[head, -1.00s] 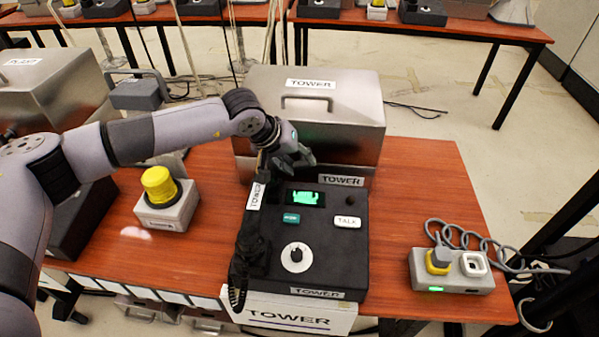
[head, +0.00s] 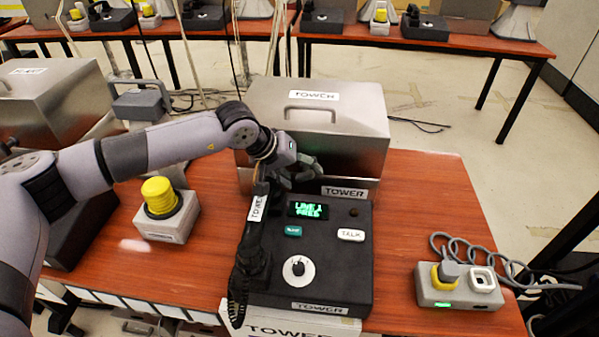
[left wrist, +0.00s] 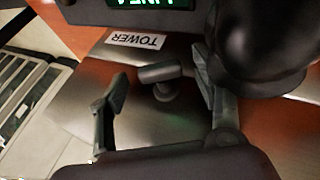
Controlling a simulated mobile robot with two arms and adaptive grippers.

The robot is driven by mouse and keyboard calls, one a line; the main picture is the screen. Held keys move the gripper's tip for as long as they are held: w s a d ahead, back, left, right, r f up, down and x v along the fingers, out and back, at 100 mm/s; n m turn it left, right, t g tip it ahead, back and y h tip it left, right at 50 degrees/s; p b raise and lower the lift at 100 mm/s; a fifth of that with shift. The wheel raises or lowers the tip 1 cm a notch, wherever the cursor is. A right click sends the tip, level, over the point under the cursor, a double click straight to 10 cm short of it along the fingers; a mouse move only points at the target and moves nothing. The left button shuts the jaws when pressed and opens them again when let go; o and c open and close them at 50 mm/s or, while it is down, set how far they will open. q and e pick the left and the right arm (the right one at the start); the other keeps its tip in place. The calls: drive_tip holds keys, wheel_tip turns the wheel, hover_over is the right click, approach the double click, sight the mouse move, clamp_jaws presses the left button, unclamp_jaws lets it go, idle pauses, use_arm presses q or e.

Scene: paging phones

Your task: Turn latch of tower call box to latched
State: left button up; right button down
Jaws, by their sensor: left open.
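The tower call box (head: 345,120) is a metal box with a handle on its lid, standing behind the black tower phone (head: 330,270). In the left wrist view a grey latch handle (left wrist: 163,74) stands out from a metal face near a TOWER label. My left gripper (head: 304,172) is at the front of the box, above the back of the phone. In the left wrist view the open left gripper (left wrist: 160,78) has one finger on each side of the latch handle; I cannot tell whether the right-hand one touches it. The gripper hides the latch in the head view. My right gripper is not in view.
The phone's black handset (head: 257,225) lies along its left side and shows close to one finger in the wrist view (left wrist: 275,40). A yellow-topped beacon (head: 163,205) stands left, a grey socket box (head: 460,287) right.

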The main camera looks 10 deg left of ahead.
use_arm(q)
drive_tip(key=shift+r, duration=0.15)
wheel_tip(320, 180, up, 10)
drive_tip(key=shift+f, duration=0.15)
drive_tip(key=shift+c, duration=0.4)
